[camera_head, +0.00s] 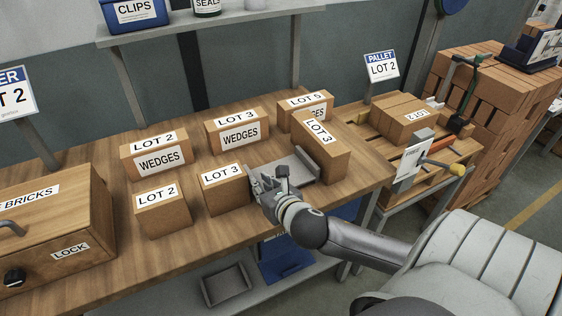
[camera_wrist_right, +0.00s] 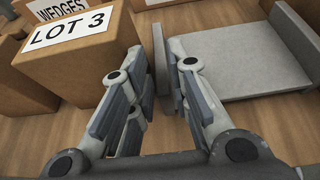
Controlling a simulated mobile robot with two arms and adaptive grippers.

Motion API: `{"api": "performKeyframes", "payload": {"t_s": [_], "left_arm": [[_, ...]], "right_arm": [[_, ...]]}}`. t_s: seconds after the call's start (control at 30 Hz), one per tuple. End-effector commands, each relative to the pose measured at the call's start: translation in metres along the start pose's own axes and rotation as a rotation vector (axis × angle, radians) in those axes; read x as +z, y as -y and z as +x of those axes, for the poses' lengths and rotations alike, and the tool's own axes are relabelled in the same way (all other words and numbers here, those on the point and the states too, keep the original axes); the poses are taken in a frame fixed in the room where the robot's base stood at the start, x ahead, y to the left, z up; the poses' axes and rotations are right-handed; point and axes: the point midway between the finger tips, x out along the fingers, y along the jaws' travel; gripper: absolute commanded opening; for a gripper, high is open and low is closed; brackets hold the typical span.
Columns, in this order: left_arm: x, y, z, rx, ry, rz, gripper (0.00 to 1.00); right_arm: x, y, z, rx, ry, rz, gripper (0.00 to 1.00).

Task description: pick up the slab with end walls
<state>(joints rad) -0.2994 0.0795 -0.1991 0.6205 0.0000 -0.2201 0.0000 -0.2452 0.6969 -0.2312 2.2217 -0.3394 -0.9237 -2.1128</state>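The slab with end walls (camera_head: 298,165) is a grey flat piece with an upright wall at each end, lying on the wooden table between two LOT 3 blocks. In the right wrist view its flat middle (camera_wrist_right: 235,65) is at upper right. My right gripper (camera_head: 264,178) is at the slab's left end and hides part of it. In the wrist view the right gripper (camera_wrist_right: 163,75) has its fingers apart, one on each side of the left end wall (camera_wrist_right: 159,55). I cannot tell whether they touch it. My left gripper is not in view.
A LOT 3 block (camera_head: 225,190) stands close beside the left finger. Another LOT 3 block (camera_head: 321,150) stands just right of the slab. Several WEDGES blocks stand behind. A brick box (camera_head: 90,225) is at the left. The table's front strip is clear.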

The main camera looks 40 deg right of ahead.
Motion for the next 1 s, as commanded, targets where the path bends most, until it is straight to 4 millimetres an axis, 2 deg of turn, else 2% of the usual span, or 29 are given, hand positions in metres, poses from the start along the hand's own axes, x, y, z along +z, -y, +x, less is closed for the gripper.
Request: {"api": "performKeyframes", "payload": {"t_s": [0.23,0.4,0.67,0.8,1.0], "left_arm": [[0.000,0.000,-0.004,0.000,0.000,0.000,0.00],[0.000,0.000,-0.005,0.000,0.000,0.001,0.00],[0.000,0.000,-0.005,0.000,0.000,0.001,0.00],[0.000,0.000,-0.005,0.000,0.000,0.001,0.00],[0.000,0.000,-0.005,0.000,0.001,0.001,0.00]], "right_arm": [[-0.004,-0.001,0.032,-0.002,-0.001,0.004,0.18],[-0.005,-0.002,0.046,0.000,-0.001,0.002,0.18],[-0.005,-0.002,0.047,0.001,-0.002,0.001,0.18],[-0.005,-0.002,0.047,0.001,-0.002,0.001,0.00],[-0.005,-0.002,0.047,0.001,-0.002,0.001,0.00]]}}
